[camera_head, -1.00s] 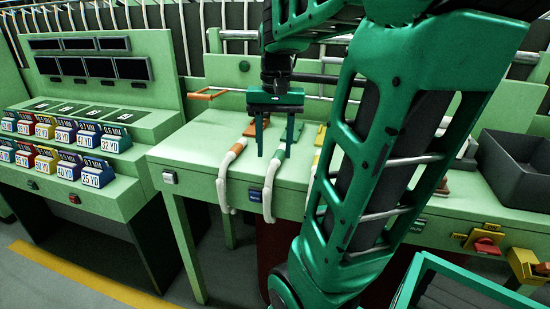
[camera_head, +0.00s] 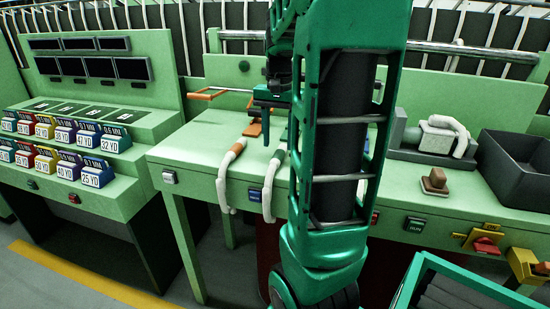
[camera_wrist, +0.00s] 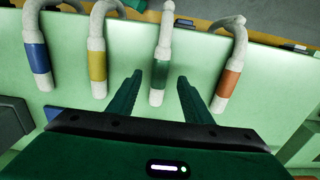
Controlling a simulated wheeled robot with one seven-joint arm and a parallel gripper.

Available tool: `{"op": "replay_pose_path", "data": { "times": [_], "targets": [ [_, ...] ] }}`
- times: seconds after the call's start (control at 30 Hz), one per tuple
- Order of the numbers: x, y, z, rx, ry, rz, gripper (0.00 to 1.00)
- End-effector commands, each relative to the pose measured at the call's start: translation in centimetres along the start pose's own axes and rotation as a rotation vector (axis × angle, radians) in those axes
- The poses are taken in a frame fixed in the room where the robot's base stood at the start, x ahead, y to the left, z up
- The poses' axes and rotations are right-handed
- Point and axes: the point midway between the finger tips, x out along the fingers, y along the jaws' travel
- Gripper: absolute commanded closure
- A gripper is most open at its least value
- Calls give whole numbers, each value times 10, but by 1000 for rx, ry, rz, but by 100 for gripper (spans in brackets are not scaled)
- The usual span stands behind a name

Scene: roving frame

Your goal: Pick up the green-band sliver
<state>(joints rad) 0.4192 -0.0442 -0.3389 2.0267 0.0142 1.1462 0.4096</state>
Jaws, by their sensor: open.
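The green-band sliver (camera_wrist: 164,32) is a white, rope-like strand with a green band near its end. It lies on the pale green table and bends over the edge. In the wrist view its banded end lies between the two fingers of my gripper (camera_wrist: 160,77), apart from both as far as I can see. My gripper is open and empty. In the head view the sliver (camera_head: 269,190) hangs over the table's front edge, and my arm hides part of my gripper and the table near it.
The orange-band sliver (camera_wrist: 229,84) lies on one side, the yellow-band (camera_wrist: 97,66) and blue-band (camera_wrist: 38,60) slivers on the other. A dark grey bin (camera_head: 520,165) and a brown block (camera_head: 434,181) stand on the table at right. A console (camera_head: 100,140) stands at left.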

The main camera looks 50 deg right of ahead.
Motion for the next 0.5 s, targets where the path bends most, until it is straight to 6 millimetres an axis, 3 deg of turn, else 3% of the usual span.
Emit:
{"op": "replay_pose_path", "data": {
  "times": [0.2, 0.5],
  "targets": [
    [30, 0, -2, -1, -4, 2, 55],
    [38, 0, -3, -1, -1, 1, 55]
  ]
}}
